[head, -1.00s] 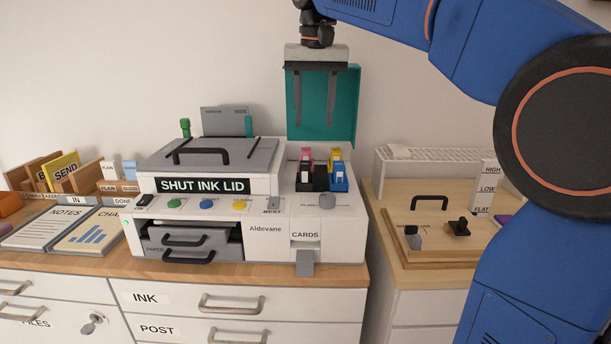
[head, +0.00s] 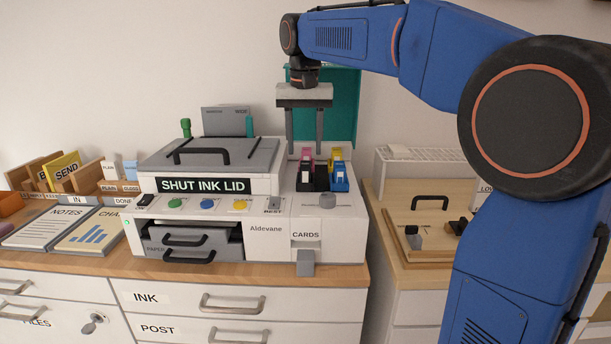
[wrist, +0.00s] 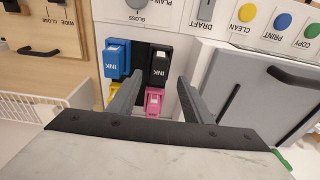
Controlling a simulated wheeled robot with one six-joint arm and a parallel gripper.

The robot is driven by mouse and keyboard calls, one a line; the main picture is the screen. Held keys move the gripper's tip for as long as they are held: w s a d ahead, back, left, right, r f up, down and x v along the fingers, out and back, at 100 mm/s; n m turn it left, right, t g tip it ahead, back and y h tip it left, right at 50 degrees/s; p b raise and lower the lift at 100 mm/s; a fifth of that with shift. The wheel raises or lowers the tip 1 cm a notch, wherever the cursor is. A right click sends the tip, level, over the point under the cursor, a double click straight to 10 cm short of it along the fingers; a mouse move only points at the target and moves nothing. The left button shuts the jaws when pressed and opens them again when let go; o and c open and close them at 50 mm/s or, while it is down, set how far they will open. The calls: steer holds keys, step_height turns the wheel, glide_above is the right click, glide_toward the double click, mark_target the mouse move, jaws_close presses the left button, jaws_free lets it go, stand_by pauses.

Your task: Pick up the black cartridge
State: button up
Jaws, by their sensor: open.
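The black cartridge (head: 305,178) sits upright at the front left of the ink bay on the printer's right side. It also shows in the wrist view (wrist: 159,66), marked INK, just beyond and between the fingertips. My gripper (head: 305,147) is open and empty, pointing down above the cartridges. Its two fingers also show in the wrist view (wrist: 160,80). The blue cartridge (head: 339,178) stands right beside the black one. The pink cartridge (head: 306,154) and the yellow cartridge (head: 336,155) stand behind. The fingers look apart from all cartridges.
The teal ink lid (head: 341,105) stands open behind my gripper. The grey scanner lid (head: 215,155) and its black handle (head: 201,156) are close on the left. A grey round knob (head: 327,201) is in front of the bay. A wooden board (head: 415,235) lies to the right.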

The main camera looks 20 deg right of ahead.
mark_target(306, 164)
steer(key=shift+w+d+f, duration=0.1)
steer(key=shift+w+f, duration=0.05)
steer(key=shift+f, duration=0.95)
steer(key=shift+w+d+f, duration=0.1)
steer(key=shift+f, duration=1)
steer(key=shift+w+d+f, duration=0.1)
steer(key=shift+w+f, duration=0.05)
steer(key=shift+f, duration=0.95)
steer(key=c, duration=1.1)
